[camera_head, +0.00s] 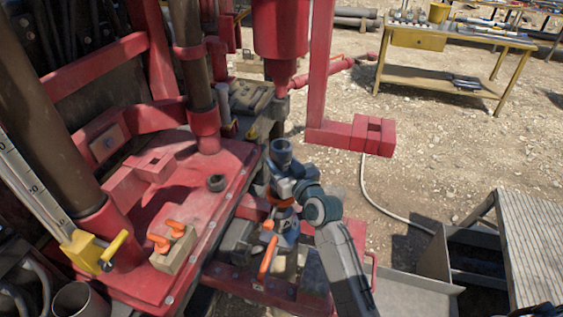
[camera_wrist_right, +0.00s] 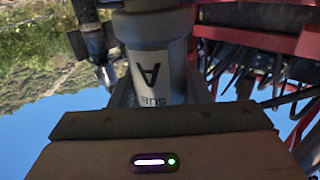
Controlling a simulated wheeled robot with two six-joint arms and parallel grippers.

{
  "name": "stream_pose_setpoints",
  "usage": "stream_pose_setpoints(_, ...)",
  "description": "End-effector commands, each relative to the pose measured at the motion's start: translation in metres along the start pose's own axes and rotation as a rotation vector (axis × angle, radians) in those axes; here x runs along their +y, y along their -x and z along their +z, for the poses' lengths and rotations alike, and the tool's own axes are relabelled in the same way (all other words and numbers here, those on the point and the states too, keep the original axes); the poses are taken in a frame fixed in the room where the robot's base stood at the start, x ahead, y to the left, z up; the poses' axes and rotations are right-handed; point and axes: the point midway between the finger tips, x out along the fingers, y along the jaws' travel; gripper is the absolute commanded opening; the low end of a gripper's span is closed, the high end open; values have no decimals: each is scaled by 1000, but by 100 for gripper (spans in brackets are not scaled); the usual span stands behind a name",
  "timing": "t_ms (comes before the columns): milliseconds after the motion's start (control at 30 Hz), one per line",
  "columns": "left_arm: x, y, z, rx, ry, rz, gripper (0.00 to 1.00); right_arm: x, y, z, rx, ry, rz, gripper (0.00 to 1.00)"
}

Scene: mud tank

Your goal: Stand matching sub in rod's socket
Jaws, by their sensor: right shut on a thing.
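My right gripper (camera_head: 287,186) is shut on a grey cylindrical sub (camera_head: 281,152), held upright with its dark hollow end up. In the right wrist view the sub (camera_wrist_right: 158,72) carries a white label with "SUB" and "A", seen upside down. My left gripper is not in view.
The red deck (camera_head: 190,215) carries a beige block with orange handles (camera_head: 174,246) and red pipe columns. A yellow workbench (camera_head: 440,75) stands far back on gravel. Grey bins (camera_head: 425,270) lie at right.

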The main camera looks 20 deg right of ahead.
Motion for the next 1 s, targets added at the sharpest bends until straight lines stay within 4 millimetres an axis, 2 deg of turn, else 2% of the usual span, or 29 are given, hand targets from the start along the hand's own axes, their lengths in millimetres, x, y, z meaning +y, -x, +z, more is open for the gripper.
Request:
stream_pose_setpoints(867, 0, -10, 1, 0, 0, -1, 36, 0, 0, 8, 5, 0, 0, 0)
stream_pose_setpoints(900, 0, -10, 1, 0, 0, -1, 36, 0, 0, 8, 4, -1, 0, 49)
stream_pose_setpoints(1000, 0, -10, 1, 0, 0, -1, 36, 0, 0, 8, 3, 0, 0, 68)
